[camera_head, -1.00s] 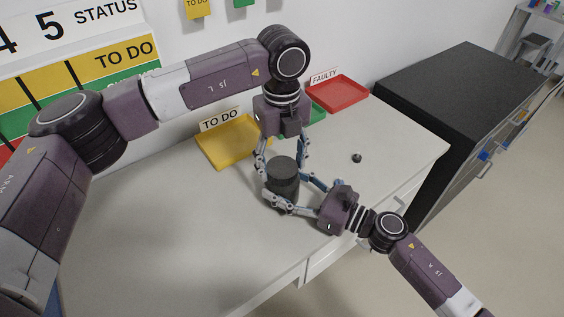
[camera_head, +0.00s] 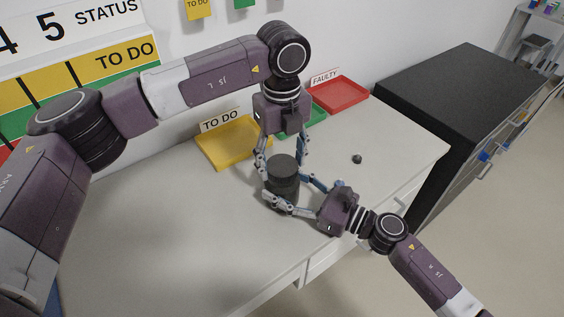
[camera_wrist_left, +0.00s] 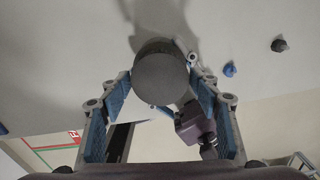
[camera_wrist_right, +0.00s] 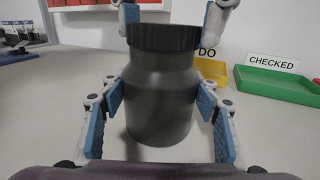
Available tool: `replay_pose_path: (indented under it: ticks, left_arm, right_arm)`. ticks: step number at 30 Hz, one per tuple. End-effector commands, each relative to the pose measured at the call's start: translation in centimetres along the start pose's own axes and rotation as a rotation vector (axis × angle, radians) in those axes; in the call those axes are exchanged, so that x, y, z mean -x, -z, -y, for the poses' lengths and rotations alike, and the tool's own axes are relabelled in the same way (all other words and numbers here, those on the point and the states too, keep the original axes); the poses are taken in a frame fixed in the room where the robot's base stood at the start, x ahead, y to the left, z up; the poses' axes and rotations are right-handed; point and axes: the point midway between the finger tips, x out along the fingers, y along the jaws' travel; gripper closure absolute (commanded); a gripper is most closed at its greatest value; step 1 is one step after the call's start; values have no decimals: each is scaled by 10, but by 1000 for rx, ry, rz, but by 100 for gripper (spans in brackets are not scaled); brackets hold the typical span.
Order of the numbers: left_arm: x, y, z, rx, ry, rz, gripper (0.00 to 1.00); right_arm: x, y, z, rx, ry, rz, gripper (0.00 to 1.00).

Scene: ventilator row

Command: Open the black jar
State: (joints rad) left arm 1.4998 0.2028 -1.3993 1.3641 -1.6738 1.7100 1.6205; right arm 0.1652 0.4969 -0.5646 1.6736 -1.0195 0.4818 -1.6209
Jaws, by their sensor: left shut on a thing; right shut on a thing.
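The black jar (camera_head: 284,188) stands upright on the white table; its body also shows in the right wrist view (camera_wrist_right: 162,95). Its ribbed lid (camera_wrist_right: 163,38) sits on the neck, with no gap visible. My left gripper (camera_head: 283,165) reaches down from above and is shut on the lid, one finger on each side. The left wrist view shows the round lid top (camera_wrist_left: 161,80) between its fingers. My right gripper (camera_head: 292,190) comes from the front right, low and level, and is shut on the jar body. Its finger contacts are partly hidden.
A yellow tray (camera_head: 215,158), a green tray (camera_head: 318,115) and a red tray (camera_head: 345,93) lie along the back wall. A small dark object (camera_head: 357,158) lies right of the jar. The table's left part is clear. A black-topped cabinet (camera_head: 450,90) stands at right.

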Motion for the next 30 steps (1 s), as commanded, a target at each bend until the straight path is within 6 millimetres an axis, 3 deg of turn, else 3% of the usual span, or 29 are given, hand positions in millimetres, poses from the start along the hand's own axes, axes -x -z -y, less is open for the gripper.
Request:
replay_pose_path:
  ticks: [23,30]
  left_arm:
    - [16,0,0,-1,1,0,72]
    - [42,0,1,0,2,3,72]
  right_arm:
    - [0,0,0,0,1,0,100]
    - [0,0,0,0,1,0,100]
